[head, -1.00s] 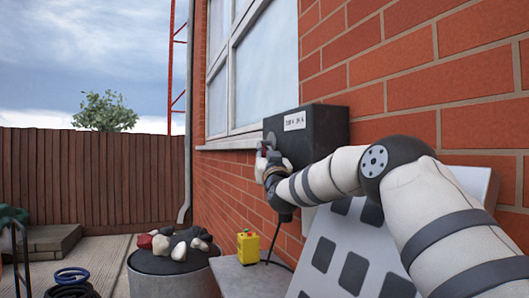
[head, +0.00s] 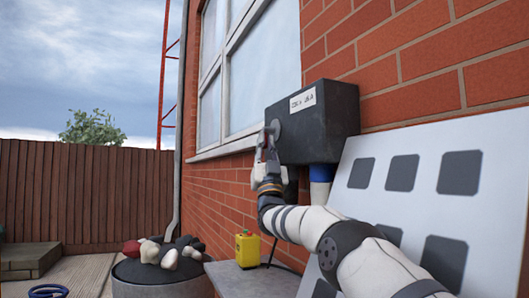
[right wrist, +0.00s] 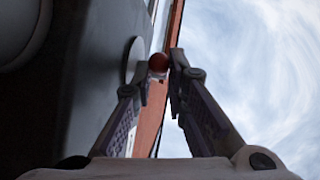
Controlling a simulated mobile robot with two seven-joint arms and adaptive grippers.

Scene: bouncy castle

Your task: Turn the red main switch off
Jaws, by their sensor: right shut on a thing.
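The red main switch shows in the right wrist view as a round red knob (right wrist: 158,62) beside a pale disc on the dark housing. In the head view a grey switch disc (head: 275,129) sits on the left face of a black box (head: 318,122) with a white label, fixed to the brick wall. My right gripper (head: 265,146) points up at that face; in the right wrist view its fingertips (right wrist: 160,75) are closed around the knob. The fingers hide most of the switch in the head view. My left gripper is not in view.
A panel with dark squares (head: 406,173) leans at the wall below the box. A yellow box (head: 247,248) stands on a grey slab (head: 236,278). A round container (head: 150,291) with gloves or cloth on top is at the lower left. A window (head: 245,70) is left of the box.

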